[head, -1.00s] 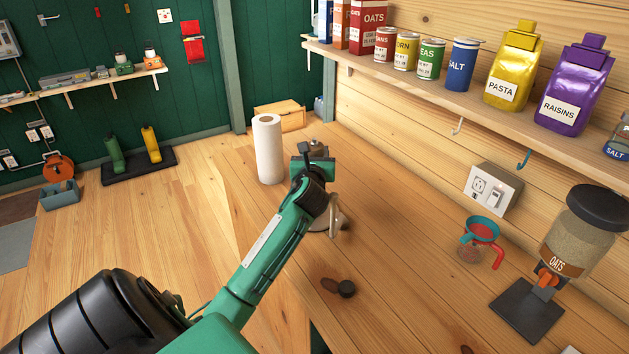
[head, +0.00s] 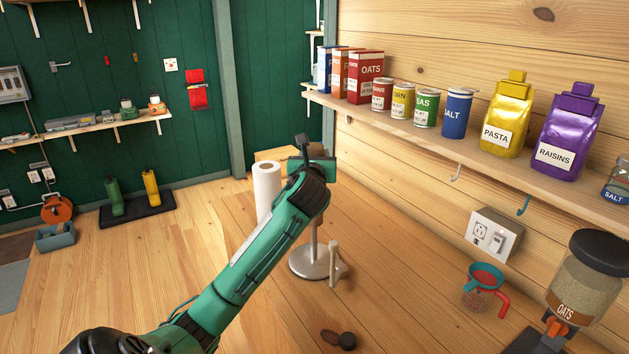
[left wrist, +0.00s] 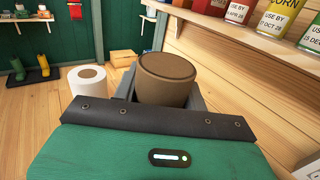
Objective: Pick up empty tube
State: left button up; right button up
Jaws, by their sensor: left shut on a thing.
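The empty tube (left wrist: 166,79) is a short brown cylinder, upright between the jaws in the left wrist view. My left gripper (head: 313,163) is shut on it; in the head view my gripper and wrist hide most or all of the tube. The gripper is above a grey metal holder with a round base (head: 308,266) and a small side arm (head: 335,264). My forearm covers part of the holder's post, and I cannot tell whether the tube is still around it. My right gripper is not in view.
A white paper roll (head: 267,188) stands left of the gripper and shows in the left wrist view (left wrist: 88,82). A shelf (head: 430,132) with boxes, cans and pouches runs along the right wall. An oats dispenser (head: 583,280) and measuring cups (head: 483,285) stand at right.

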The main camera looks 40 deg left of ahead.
pick_arm(q)
notch_tip(320, 180, up, 14)
dwell(0.6)
jog(key=shift+r, duration=0.1)
dwell(0.4)
